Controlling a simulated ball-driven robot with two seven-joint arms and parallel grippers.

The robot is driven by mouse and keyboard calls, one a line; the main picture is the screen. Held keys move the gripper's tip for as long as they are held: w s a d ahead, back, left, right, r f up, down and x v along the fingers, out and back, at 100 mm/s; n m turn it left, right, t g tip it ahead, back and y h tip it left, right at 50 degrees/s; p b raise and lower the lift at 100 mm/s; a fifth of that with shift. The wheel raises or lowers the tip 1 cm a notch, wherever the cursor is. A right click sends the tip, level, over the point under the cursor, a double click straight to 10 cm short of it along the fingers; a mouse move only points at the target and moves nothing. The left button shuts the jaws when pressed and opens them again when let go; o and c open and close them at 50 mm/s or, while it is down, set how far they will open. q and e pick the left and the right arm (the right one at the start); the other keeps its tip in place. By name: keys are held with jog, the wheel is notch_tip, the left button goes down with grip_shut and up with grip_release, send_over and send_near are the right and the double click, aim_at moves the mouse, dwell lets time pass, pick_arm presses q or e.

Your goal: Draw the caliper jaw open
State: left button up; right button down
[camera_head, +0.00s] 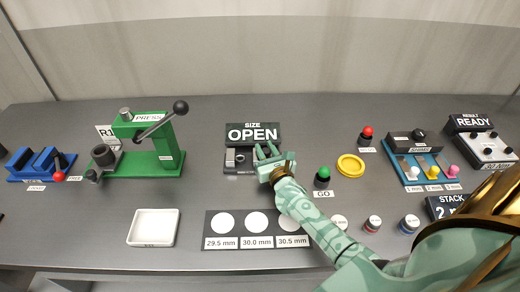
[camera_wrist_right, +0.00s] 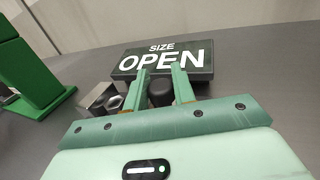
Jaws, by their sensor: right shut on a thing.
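The caliper (camera_head: 236,158) sits below a dark sign (camera_head: 253,134) reading "SIZE OPEN". Its silver jaw blocks (camera_wrist_right: 104,99) show left of my fingers in the right wrist view. My right gripper (camera_head: 267,150) reaches the right end of the caliper. In the right wrist view its two green fingers (camera_wrist_right: 160,75) stand on either side of a black knob (camera_wrist_right: 160,94) and are shut on it. The fingers and palm hide part of the caliper. The gap between the jaw blocks is hard to judge. My left gripper is not in view.
A green press (camera_head: 145,160) stands to the left. A white tray (camera_head: 153,228) and a size board (camera_head: 240,244) with white discs lie in front. A green GO button (camera_head: 323,176) and a yellow ring (camera_head: 351,165) are right of my gripper.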

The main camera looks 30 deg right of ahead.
jog(key=c, duration=1.5)
grip_release()
jog(key=shift+d, duration=0.15)
jog(key=o, duration=0.4)
jog(key=shift+s+d, duration=0.15)
jog(key=shift+s, duration=0.05)
jog(key=shift+c, duration=0.2)
jog(key=shift+s+a, duration=0.15)
jog(key=shift+a, duration=0.05)
jog(key=p+v, duration=0.1)
jog(key=v, duration=1.5)
